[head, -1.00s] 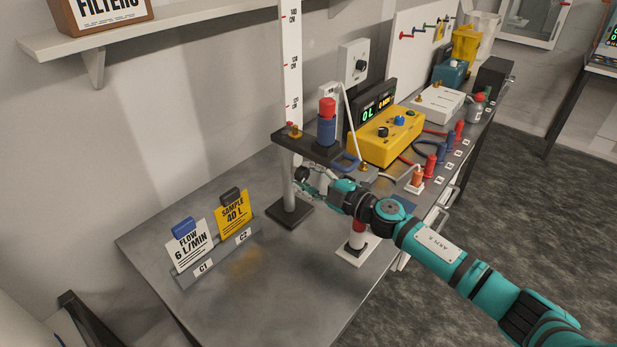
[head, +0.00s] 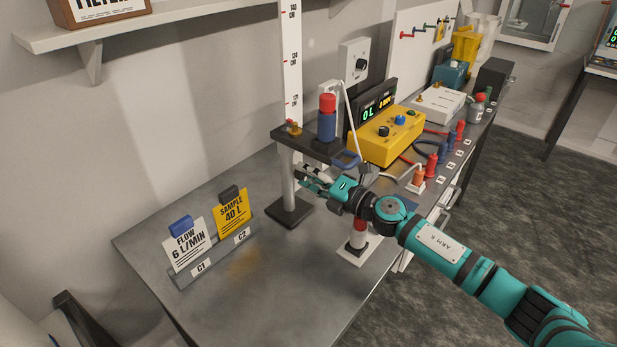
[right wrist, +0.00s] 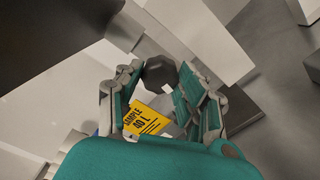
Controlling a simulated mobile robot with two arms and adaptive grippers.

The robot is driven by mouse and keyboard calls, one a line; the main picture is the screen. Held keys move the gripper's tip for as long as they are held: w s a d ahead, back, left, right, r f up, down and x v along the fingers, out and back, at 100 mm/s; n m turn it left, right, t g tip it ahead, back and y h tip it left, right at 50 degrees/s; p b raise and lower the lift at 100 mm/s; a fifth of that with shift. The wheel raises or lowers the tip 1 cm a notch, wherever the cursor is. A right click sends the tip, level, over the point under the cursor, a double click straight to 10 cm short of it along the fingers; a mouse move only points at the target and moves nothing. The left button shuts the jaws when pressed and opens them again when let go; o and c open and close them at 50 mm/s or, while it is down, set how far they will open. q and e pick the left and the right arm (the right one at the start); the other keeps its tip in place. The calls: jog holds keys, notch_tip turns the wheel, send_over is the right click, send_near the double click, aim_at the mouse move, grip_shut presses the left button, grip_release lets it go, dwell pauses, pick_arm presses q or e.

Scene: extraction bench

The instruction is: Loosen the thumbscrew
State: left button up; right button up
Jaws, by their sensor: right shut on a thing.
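The thumbscrew is a dark faceted knob (right wrist: 160,72) between the fingertips of my right gripper in the right wrist view. In the head view the fingers largely hide it. My right gripper (head: 309,177) is beside the pale post (head: 288,185) of a stand, just below its dark platform (head: 287,134). Its fingers (right wrist: 160,90) are shut on the knob, one on each side. A blue cylinder with a red cap (head: 327,120) stands upright on the platform. The stand's dark base (head: 289,214) rests on the bench. My left gripper is not in view.
The yellow SAMPLE card (head: 231,213) and white FLOW card (head: 186,245) stand in a holder left of the stand. A yellow instrument box (head: 389,137) is behind my right wrist. A white-based device (head: 357,250) stands below my arm. The front bench (head: 270,300) is clear.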

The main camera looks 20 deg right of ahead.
jog(key=shift+f+n, duration=0.15)
jog(key=shift+n, duration=0.95)
jog(key=o, duration=1.2)
jog(key=shift+c, duration=0.2)
